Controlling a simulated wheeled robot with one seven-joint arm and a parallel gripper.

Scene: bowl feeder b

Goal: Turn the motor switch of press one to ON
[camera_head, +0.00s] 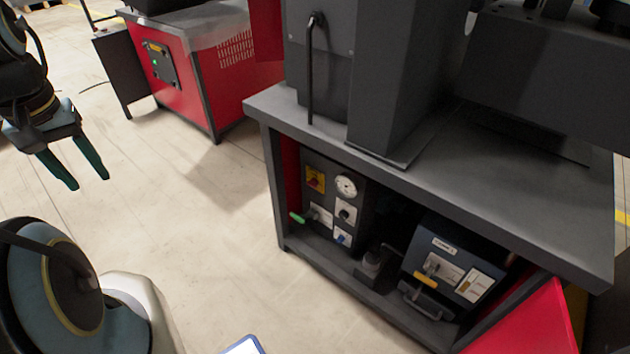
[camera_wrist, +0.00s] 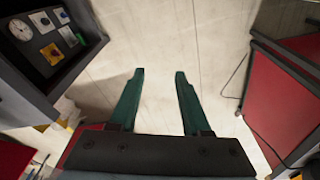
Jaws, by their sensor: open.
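A dark control panel (camera_head: 330,205) stands under the grey top of the near press bench. Near its top left is a yellow plate with a red rotary switch (camera_head: 315,179), which looks like a motor switch; its setting is too small to read. In the wrist view the panel shows turned at the top left, with the switch plate (camera_wrist: 50,53) small. My gripper (camera_head: 85,178) hangs over the floor, left of the bench and well apart from the panel. Its two green fingers (camera_wrist: 159,74) are spread with nothing between them.
Beside the switch are a round gauge (camera_head: 346,185), a green handle (camera_head: 297,218) and a blue knob (camera_head: 341,238). A blue-fronted box (camera_head: 452,262) stands right on the same shelf. A red cabinet (camera_head: 200,75) stands behind. The floor between is clear. A red door (camera_head: 530,325) juts out front right.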

